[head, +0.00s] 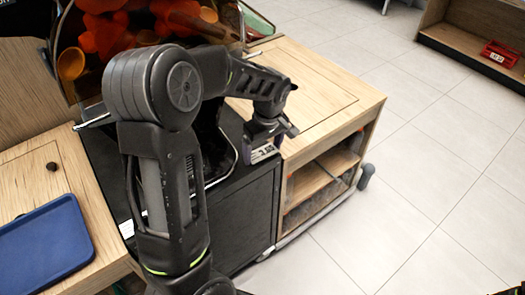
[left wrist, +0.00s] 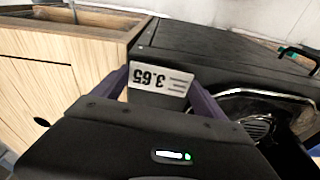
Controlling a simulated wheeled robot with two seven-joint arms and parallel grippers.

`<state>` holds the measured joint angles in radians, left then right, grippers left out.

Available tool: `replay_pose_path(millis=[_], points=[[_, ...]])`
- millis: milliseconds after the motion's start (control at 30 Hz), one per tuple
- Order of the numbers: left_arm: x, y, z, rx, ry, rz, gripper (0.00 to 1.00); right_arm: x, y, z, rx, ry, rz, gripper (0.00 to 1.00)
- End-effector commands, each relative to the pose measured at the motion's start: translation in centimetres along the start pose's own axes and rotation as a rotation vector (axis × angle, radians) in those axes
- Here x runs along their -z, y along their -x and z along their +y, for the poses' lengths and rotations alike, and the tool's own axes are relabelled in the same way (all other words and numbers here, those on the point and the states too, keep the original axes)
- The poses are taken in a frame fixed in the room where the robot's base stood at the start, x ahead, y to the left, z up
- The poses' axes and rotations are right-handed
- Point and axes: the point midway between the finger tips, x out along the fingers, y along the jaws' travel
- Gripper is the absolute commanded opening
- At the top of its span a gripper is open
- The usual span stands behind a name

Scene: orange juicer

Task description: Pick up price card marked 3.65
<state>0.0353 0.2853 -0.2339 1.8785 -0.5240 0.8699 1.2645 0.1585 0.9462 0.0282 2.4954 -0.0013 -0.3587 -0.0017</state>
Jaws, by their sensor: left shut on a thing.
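The price card marked 3.65 (left wrist: 160,79) is white with black print and appears upside down in the left wrist view, between the two fingers of my left gripper (left wrist: 158,90). In the head view the card (head: 264,152) shows in part at the edge of the black cabinet top. My left gripper (head: 266,146) points down there and is shut on the card. Its fingers hide part of the card in the head view.
The black cabinet (head: 250,212) stands beside a wooden cabinet (head: 335,85) with open shelves. The juicer (head: 95,45) with oranges is behind my arm. A blue tray (head: 42,245) lies on the left counter. The tiled floor (head: 430,190) at the right is clear.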

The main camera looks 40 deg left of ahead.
Motion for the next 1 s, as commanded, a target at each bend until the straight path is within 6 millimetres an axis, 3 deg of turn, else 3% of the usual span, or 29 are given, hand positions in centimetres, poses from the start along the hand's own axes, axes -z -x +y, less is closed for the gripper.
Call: replay_pose_path(millis=[267, 433, 1000], points=[[0.3, 1.5, 0.1, -0.004, 0.0, 0.002, 0.44, 0.0, 0.0, 0.0, 0.0, 0.0, 0.0, 1.0], [0.6, 3.8, 0.1, -0.004, 0.001, 0.002, 0.44, 0.0, 0.0, 0.0, 0.0, 0.0, 0.0, 1.0], [-5.0, 4.3, -12.1, -0.003, 0.002, 0.001, 0.44, 0.0, -1.3, 0.5, 0.0, 0.001, 0.0, 1.0]])
